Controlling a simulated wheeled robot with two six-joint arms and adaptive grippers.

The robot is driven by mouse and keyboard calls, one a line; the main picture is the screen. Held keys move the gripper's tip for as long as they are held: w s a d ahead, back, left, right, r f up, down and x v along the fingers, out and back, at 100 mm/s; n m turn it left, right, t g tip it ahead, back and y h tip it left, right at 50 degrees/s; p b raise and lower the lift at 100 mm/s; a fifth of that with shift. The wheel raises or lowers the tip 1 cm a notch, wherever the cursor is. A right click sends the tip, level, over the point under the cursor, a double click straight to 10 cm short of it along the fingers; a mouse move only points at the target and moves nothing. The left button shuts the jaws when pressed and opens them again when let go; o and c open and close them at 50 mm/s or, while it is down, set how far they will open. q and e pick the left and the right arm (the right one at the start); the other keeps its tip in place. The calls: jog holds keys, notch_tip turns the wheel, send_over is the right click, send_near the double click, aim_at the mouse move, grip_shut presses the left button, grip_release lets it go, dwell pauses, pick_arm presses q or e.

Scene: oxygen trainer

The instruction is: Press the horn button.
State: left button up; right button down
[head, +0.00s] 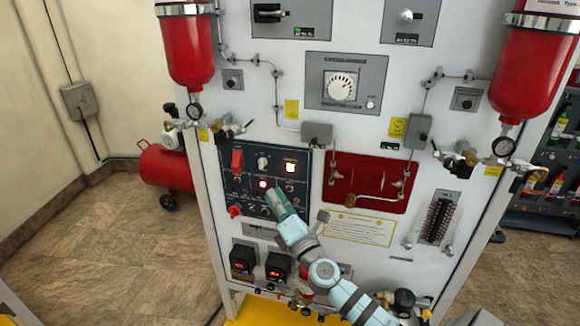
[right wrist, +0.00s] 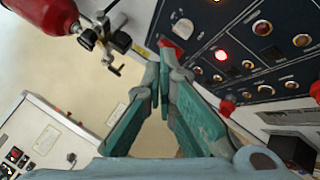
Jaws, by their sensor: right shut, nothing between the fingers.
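A dark blue control panel (head: 300,158) is on the front of the white trainer board. It carries several small round buttons, a lit red lamp (head: 263,184), a lit white display (head: 290,167) and a red switch (head: 237,160). The labels are too small to read, so I cannot tell which button is the horn button. My right gripper (head: 272,196) is shut and empty, in front of the panel's lower middle, and hides part of it. In the right wrist view its fingers (right wrist: 160,65) meet beside the panel (right wrist: 250,45); contact is not clear. My left gripper is not in view.
A red knob (head: 234,211) sits at the panel's lower left. Two black meters (head: 243,259) are below. A red recessed plate (head: 345,182) with pipes is to the right. Red cylinders (head: 188,50) hang at both sides of the board.

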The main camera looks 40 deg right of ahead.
aim_at(290, 168)
jog(key=shift+w+d+f, duration=0.1)
jog(key=shift+f, duration=0.05)
jog(key=w+d+b, duration=0.3)
jog(key=w+d, duration=0.2)
jog(key=d, duration=0.2)
jog(key=shift+b, duration=0.4)
jog(key=shift+d, duration=0.15)
dwell(1.1)
jog(key=shift+w+d+b, duration=0.2)
jog(key=shift+d+b, duration=0.05)
jog(key=shift+b, duration=0.05)
